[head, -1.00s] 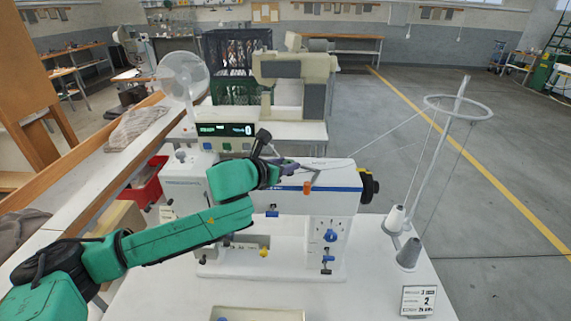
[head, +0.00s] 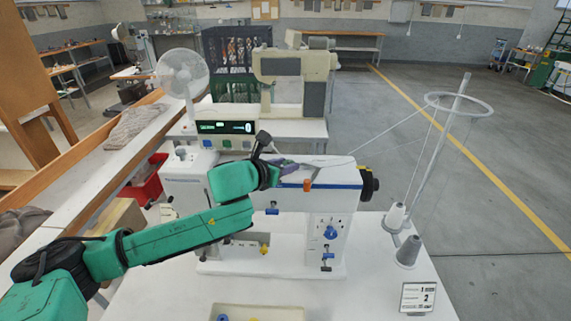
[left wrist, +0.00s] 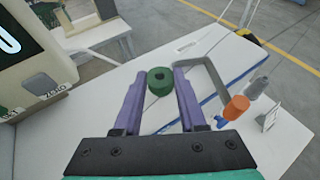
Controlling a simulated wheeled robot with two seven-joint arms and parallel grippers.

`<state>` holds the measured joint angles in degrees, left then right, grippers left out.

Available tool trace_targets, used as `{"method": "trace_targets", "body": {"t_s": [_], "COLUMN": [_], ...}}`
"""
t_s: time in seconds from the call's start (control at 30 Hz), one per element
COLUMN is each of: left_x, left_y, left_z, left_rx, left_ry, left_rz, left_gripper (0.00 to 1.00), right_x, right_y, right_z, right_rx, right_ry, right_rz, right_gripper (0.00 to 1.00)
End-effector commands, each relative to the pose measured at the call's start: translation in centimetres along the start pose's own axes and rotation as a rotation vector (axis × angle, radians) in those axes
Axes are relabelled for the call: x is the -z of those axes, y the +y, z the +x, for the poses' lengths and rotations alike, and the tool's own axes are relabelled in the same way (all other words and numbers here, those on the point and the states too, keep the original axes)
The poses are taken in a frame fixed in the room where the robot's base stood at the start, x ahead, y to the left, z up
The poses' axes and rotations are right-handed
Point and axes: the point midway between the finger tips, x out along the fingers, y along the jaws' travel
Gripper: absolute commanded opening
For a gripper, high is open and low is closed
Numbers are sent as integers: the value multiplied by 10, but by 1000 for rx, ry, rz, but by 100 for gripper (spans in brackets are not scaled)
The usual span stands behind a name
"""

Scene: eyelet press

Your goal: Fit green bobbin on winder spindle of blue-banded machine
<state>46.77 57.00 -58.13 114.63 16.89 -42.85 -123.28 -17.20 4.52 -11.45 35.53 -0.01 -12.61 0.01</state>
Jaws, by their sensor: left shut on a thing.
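The blue-banded machine (head: 338,201) is white with a blue stripe and stands on the white table. My left gripper (head: 287,168) is over its top. In the left wrist view, the green bobbin (left wrist: 160,86) sits between the purple fingertips of my left gripper (left wrist: 158,78), which is shut on it. The bobbin's hole faces up toward the camera. In the head view I cannot make the bobbin out. An orange part (head: 307,185) is on the machine's top edge; it also shows in the left wrist view (left wrist: 236,107). I cannot clearly pick out the winder spindle. My right gripper is not in view.
A control box with a lit display (head: 225,129) stands behind my left gripper. A thread stand (head: 433,160) with cones (head: 408,253) is to the right, its thread running to the machine. A shallow tray (head: 290,313) lies at the front. A grey loop (left wrist: 214,88) is right of the fingers.

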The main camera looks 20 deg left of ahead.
Motion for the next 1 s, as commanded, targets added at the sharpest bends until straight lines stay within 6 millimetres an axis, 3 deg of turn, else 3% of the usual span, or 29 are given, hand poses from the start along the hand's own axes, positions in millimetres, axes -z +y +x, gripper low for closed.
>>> {"method": "trace_targets", "body": {"t_s": [0.33,0.37,0.43,0.77,1.0], "left_x": [3,3,3,1,-15], "left_y": [0,0,0,0,0], "left_z": [1,1,1,1,-6], "left_rx": [0,0,0,0,-1], "left_ry": [0,0,0,-1,-3], "left_rz": [1,1,0,0,0], "left_gripper": [0,48,75,75,75], "right_x": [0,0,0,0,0], "right_y": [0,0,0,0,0], "right_z": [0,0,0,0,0], "right_rx": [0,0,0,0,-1], "right_ry": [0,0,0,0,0], "right_rz": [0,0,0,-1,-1], "right_gripper": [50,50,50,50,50]}}
